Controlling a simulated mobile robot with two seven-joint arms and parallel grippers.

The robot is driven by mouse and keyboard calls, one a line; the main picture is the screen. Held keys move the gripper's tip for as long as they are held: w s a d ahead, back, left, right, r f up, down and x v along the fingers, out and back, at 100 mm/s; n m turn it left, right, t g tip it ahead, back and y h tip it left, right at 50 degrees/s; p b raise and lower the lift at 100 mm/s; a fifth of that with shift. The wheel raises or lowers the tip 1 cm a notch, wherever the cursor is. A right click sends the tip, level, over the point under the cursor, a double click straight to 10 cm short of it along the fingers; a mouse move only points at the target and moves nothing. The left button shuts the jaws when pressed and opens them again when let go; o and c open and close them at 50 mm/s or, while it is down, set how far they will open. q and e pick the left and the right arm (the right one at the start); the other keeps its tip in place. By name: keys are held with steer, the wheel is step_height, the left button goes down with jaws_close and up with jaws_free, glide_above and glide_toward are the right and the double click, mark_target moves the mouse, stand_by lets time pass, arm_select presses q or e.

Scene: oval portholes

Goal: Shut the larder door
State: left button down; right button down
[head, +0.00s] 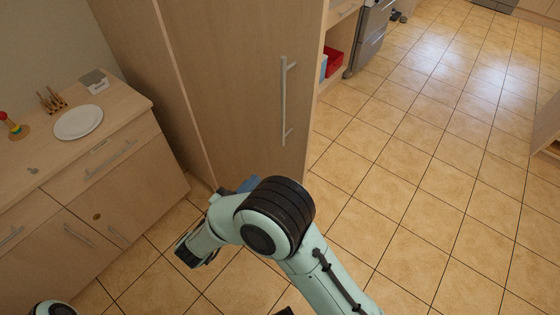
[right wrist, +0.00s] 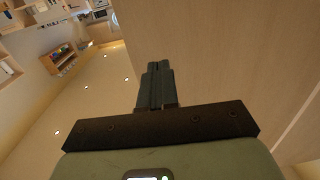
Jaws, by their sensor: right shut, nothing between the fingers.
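The larder door (head: 235,75) is a tall, pale wooden panel in the middle of the head view. It has a long upright metal handle (head: 285,100) near its right edge. I cannot tell for sure how far it stands open. My right arm reaches in front of its lower part and hides the bottom. In the right wrist view, my right gripper (right wrist: 157,78) is shut and empty, and a broad wooden surface (right wrist: 240,60) fills the right side close to it. I cannot tell whether they touch. My left gripper is not in view.
A counter (head: 125,110) with drawers, a white plate (head: 78,122) and small items stands on the left. An open shelf with a red box (head: 333,62) is right of the larder. The tiled floor (head: 430,150) on the right is clear.

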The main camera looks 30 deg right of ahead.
mark_target(293, 146)
steer(key=shift+m+g+h, duration=0.6)
steer(key=shift+g, duration=0.2)
steer(key=x, duration=0.4)
steer(key=r+p+x, duration=0.1)
steer(key=x, duration=0.3)
steer(key=s+r+x, duration=0.1)
steer(key=x, duration=0.3)
steer(key=shift+d+r, duration=0.1)
steer(key=shift+d, duration=0.25)
steer(key=shift+d, duration=0.1)
